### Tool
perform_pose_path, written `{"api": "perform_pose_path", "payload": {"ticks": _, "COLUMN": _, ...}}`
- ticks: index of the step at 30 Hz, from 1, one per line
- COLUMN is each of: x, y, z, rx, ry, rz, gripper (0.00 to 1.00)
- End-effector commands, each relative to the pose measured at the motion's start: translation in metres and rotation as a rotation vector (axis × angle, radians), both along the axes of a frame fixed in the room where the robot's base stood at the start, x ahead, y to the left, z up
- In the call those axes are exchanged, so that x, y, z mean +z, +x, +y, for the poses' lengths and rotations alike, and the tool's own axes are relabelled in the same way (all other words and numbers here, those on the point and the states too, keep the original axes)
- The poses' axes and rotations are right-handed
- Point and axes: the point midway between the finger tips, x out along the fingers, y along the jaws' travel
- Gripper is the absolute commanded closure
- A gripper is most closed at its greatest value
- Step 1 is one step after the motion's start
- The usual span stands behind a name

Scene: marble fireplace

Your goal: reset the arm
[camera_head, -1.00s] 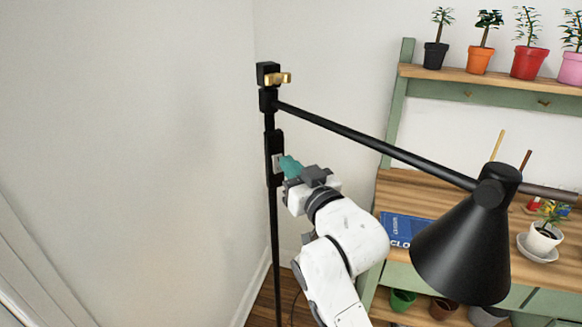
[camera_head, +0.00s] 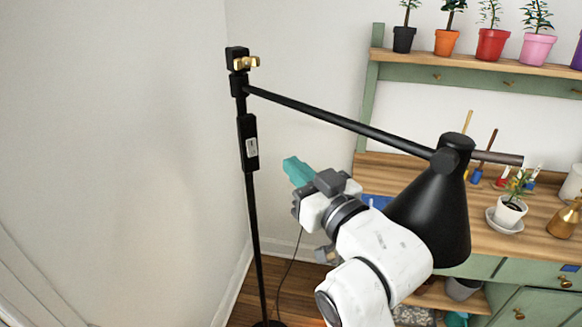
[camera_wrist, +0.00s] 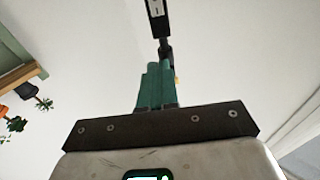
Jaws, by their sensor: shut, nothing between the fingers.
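My gripper (camera_head: 297,171) has teal fingers that are shut with nothing between them. In the head view it is right of the floor lamp's black pole (camera_head: 254,215), with a visible gap to the pole's switch box (camera_head: 248,142). In the wrist view the two teal fingers (camera_wrist: 156,84) lie side by side, and the lamp's switch box (camera_wrist: 156,20) shows beyond their tips. My arm comes up from the lower right, and its links pass in front of part of the lamp's black shade (camera_head: 440,215).
The lamp's long black arm (camera_head: 340,121) slants above my gripper to the shade. A green and wood potting bench (camera_head: 400,172) with potted plants (camera_head: 510,205) stands at the right. A bare wall (camera_head: 110,150) fills the left.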

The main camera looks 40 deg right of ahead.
Motion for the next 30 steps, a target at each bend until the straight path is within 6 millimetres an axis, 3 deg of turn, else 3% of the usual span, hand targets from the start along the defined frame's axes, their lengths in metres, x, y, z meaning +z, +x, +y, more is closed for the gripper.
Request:
{"api": "perform_pose_path", "payload": {"ticks": 17, "x": 0.0, "y": 0.0, "z": 0.0, "rx": 0.0, "ry": 0.0, "rz": 0.0, "gripper": 1.0}}
{"api": "perform_pose_path", "payload": {"ticks": 20, "x": -0.025, "y": 0.001, "z": 0.002, "rx": 0.004, "ry": 0.015, "rz": 0.08, "gripper": 1.0}}
{"api": "perform_pose_path", "payload": {"ticks": 23, "x": -0.069, "y": -0.002, "z": 0.007, "rx": 0.014, "ry": 0.039, "rz": 0.218, "gripper": 1.0}}
{"api": "perform_pose_path", "payload": {"ticks": 26, "x": -0.125, "y": -0.013, "z": 0.014, "rx": 0.026, "ry": 0.065, "rz": 0.403, "gripper": 1.0}}
{"api": "perform_pose_path", "payload": {"ticks": 30, "x": -0.207, "y": -0.046, "z": 0.025, "rx": 0.046, "ry": 0.098, "rz": 0.688, "gripper": 1.0}}
